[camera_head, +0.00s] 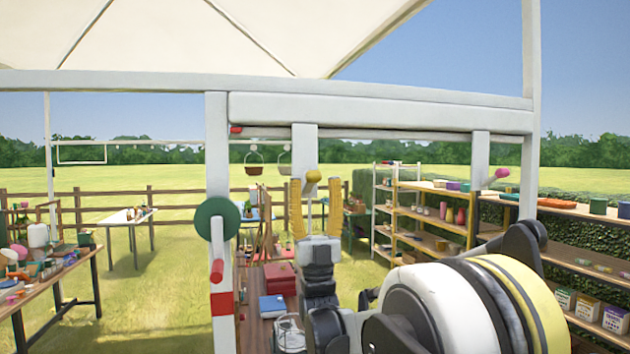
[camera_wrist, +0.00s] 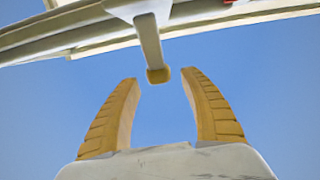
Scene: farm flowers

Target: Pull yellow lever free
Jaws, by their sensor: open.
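The yellow lever shows as a small yellow knob (camera_head: 313,176) at the lower end of a white bar hanging from the overhead beam. In the wrist view the yellow knob (camera_wrist: 158,75) appears between the fingertips, with its white bar running up to the frame. My gripper (camera_head: 315,183) points upward with its two yellow fingers spread on either side of the knob. In the wrist view my gripper (camera_wrist: 160,79) is open, with sky showing between each finger and the knob. I see no contact; the exact depth is hard to tell.
The white overhead beam (camera_head: 380,113) runs just above. A green disc (camera_head: 217,218) and a red handle (camera_head: 217,271) are on the post to the left. A pink ball (camera_head: 502,173) hangs from another bar at right. Shelves (camera_head: 432,222) stand at right; a table (camera_head: 60,276) is at left.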

